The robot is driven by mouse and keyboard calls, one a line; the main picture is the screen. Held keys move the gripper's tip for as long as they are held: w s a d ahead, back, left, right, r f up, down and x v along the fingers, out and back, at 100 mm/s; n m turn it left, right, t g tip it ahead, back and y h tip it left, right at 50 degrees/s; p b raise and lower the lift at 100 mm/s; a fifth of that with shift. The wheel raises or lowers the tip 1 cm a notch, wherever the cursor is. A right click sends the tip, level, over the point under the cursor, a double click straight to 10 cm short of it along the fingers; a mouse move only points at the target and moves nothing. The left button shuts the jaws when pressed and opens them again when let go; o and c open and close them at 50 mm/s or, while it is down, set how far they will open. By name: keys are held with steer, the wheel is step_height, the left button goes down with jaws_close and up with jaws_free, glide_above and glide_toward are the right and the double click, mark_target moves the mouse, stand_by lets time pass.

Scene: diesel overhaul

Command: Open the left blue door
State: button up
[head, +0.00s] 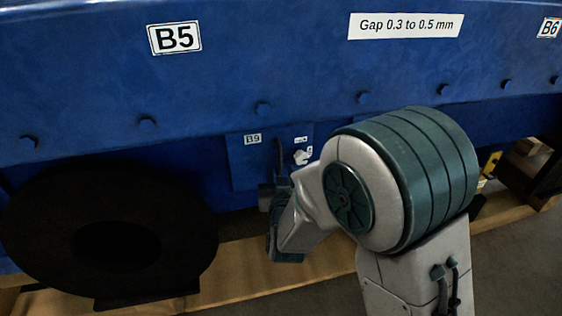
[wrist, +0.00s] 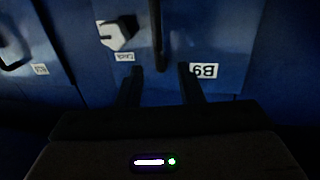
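The blue door (head: 245,168) marked B9 is a small panel low on the blue engine side. It looks shut in the head view and also shows in the wrist view (wrist: 215,35), where its label is upside down. A dark bar handle (wrist: 161,40) stands out from it. I cannot tell whether the fingertips reach around the handle.
Another blue panel (wrist: 40,35) with a dark handle stands beside the door in the wrist view. A large dark ring (head: 60,215) stands at the lower left in the head view. A wooden beam (head: 240,275) runs along the floor below the engine.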

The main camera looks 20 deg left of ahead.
mark_target(280, 158)
steer(key=x, duration=0.6)
steer(key=shift+d+b, duration=0.1)
steer(key=shift+b, duration=0.2)
steer(key=shift+c, duration=0.3)
jaws_close()
